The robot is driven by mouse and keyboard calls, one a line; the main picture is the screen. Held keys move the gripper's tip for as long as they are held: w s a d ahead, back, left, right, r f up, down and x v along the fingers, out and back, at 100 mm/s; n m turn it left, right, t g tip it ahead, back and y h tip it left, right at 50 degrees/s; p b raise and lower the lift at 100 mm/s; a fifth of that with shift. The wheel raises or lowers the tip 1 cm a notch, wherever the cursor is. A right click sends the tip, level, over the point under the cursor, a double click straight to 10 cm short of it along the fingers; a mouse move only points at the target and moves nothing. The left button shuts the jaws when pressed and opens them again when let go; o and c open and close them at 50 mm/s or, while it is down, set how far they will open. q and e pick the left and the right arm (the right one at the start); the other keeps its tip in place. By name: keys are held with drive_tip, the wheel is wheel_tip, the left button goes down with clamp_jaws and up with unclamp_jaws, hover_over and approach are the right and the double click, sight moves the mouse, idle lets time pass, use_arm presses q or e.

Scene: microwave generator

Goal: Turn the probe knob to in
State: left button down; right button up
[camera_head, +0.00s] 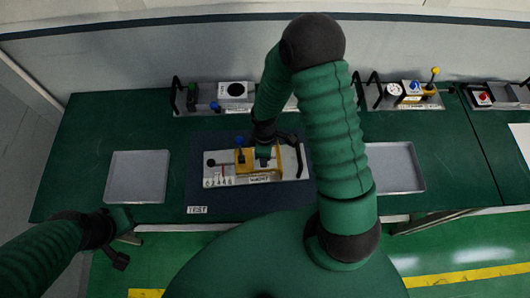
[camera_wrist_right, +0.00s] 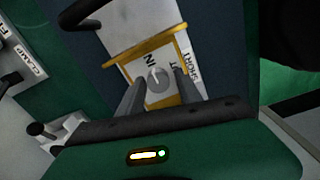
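The grey round probe knob (camera_wrist_right: 157,88) with a white pointer line sits on a white plate in a yellow frame in the right wrist view. The line points roughly up toward the "IN" label (camera_wrist_right: 150,58); a "SHORT" label (camera_wrist_right: 196,63) is to the right. My right gripper (camera_wrist_right: 159,76) is open, with one finger on each side of the knob; contact is unclear. In the head view my right gripper (camera_head: 264,152) is over the device (camera_head: 222,178) and hides the knob. My left gripper (camera_head: 120,240) is low at the left, away from the device, its fingers unclear.
The device stands on a dark mat (camera_head: 197,195) on the green table. Grey trays lie left (camera_head: 138,178) and right (camera_head: 395,168). A black handle (camera_wrist_right: 80,14) rises beside the knob plate.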

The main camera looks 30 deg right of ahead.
drive_tip(key=shift+o, duration=0.6)
drive_tip(key=shift+w, duration=0.1)
drive_tip(key=shift+r, duration=0.1)
wheel_tip(320, 180, up, 17)
drive_tip(key=s+a+f+m+t+b, duration=0.1)
drive_tip(key=s+a+f+m+b, duration=0.1)
drive_tip(key=f+m+b, duration=0.3)
drive_tip(key=s+a+f+m+t+b, duration=0.1)
drive_tip(key=s+a+f+m+b, duration=0.1)
drive_tip(key=f+m+b, duration=0.3)
wheel_tip(320, 180, down, 2)
drive_tip(key=shift+s+a+t+b, duration=0.3)
drive_tip(key=shift+s+a+b, duration=0.1)
drive_tip(key=shift+b, duration=0.6)
